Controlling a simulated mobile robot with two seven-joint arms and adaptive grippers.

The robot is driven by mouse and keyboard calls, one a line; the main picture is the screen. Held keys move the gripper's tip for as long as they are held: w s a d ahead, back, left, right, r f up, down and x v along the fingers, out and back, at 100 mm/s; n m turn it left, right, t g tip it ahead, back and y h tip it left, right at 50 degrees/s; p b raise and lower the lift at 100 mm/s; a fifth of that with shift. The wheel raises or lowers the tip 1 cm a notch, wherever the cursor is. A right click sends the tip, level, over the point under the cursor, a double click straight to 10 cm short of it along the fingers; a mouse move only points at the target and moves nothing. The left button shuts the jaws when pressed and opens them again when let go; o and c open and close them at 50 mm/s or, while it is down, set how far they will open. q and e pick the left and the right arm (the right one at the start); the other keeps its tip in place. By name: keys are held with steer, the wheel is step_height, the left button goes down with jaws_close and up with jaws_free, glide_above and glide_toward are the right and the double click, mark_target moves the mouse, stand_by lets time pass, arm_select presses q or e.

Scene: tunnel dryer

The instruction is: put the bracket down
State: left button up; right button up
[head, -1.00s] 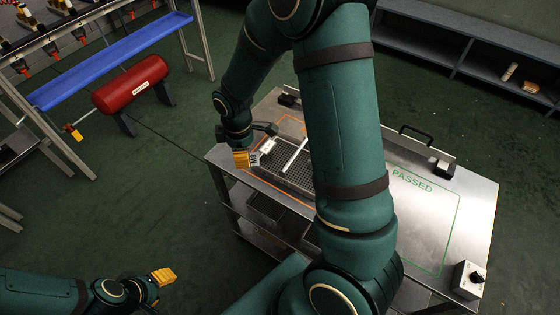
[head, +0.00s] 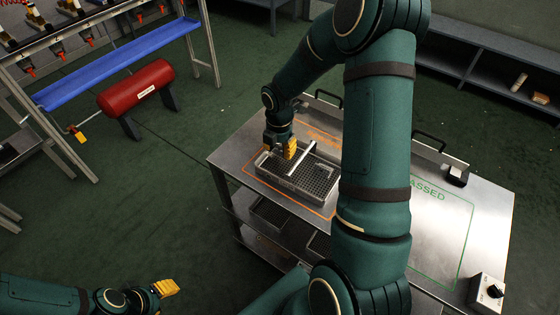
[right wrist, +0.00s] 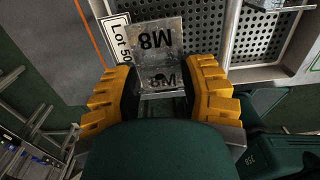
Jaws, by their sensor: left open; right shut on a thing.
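The bracket (right wrist: 155,40) is a bare metal plate with a bend, marked M8, in the right wrist view. My right gripper (right wrist: 162,95) is shut on it, with yellow fingers on both sides. In the head view my right gripper (head: 288,148) is at the left back part of the perforated metal tray (head: 298,190); I cannot make out the bracket there. Whether the bracket touches the tray is unclear. My left gripper (head: 166,288) is open and empty, low at the left, away from the table.
The tray has a light bar across it and a small grey piece (head: 322,171) inside. A "Lot 50" label (right wrist: 120,40) shows beside the bracket. The steel table (head: 450,250) has orange and green outlines. A control box (head: 487,291) stands at the right corner.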

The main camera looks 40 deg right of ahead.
mark_target(279, 166)
steer(key=shift+f+b, duration=0.5)
steer(key=shift+f, duration=1.9)
steer(key=shift+f, duration=0.2)
steer(key=o, duration=0.9)
step_height(279, 166, up, 12)
steer(key=p, duration=0.3)
steer(key=shift+r, duration=0.2)
